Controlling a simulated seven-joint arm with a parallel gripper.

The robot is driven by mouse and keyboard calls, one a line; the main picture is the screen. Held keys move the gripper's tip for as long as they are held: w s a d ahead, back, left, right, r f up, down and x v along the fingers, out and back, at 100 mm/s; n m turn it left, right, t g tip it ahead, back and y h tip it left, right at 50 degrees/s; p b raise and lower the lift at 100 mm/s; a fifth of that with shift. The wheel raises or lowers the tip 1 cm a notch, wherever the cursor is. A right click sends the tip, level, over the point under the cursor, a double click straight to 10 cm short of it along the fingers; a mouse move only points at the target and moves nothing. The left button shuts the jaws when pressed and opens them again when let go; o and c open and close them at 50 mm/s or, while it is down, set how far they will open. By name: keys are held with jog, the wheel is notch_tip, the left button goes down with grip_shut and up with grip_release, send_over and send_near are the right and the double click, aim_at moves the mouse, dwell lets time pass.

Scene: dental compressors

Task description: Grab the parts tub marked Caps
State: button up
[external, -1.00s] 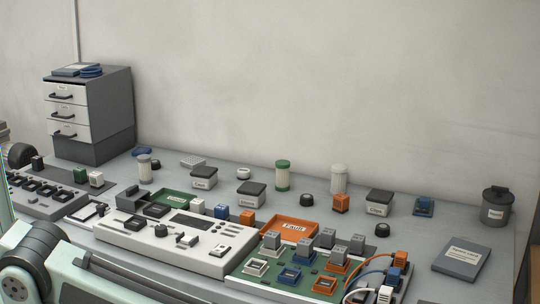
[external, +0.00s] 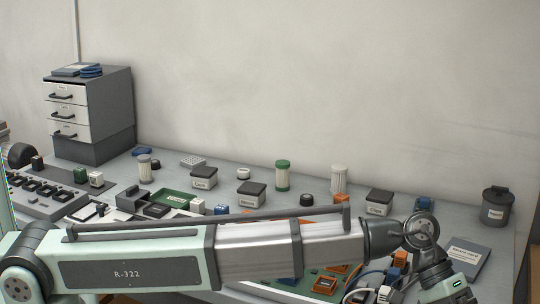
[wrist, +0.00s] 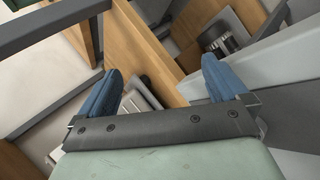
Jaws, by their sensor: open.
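Three small tubs with dark lids and white labels stand along the back of the bench in the external view: a left tub (external: 204,178), a middle tub (external: 251,195) and a right tub (external: 379,202). Their label print is too small to read surely, so I cannot tell which says Caps. My gripper is low at the right in the external view, its fingers cut off by the bottom edge, well in front of the right tub. In the wrist view my gripper (wrist: 162,68) has its two blue fingers spread apart with nothing between them. No tub is recognisable in that view.
My arm hides much of the control panel and circuit board. A green-topped jar (external: 283,176), a white ribbed cylinder (external: 339,179) and a black knob (external: 306,200) stand among the tubs. A dark canister (external: 496,206) and grey booklet (external: 466,255) are at the right.

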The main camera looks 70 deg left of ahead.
jog(key=w+a+r+n+t+y, duration=0.1)
jog(key=w+a+r, duration=0.15)
jog(key=a, duration=0.85)
jog(key=w+a+r+t+y, duration=0.1)
jog(key=w+a+r, duration=0.15)
jog(key=a, duration=0.85)
jog(key=w+a+r+n+t+y, duration=0.1)
jog(key=w+a+r, duration=0.15)
jog(key=a, duration=0.85)
jog(key=s+a+n+y, duration=0.1)
jog(key=s+a+y, duration=0.1)
jog(key=a, duration=1.1)
jog(key=s+a+n+y, duration=0.1)
jog(key=s+a, duration=0.1)
jog(key=a, duration=1.1)
notch_tip(320, 180, up, 3)
jog(key=n+g+y, duration=0.3)
jog(key=n+g, duration=0.2)
send_over(205, 169)
jog(key=f, duration=0.8)
jog(key=shift+w+a+f, duration=0.1)
jog(key=shift+w+a, duration=0.05)
jog(key=shift+w, duration=0.2)
jog(key=shift+s+f, duration=0.2)
jog(key=shift+f, duration=1.1)
jog(key=shift+s+f, duration=0.15)
jog(key=shift+f, duration=1.15)
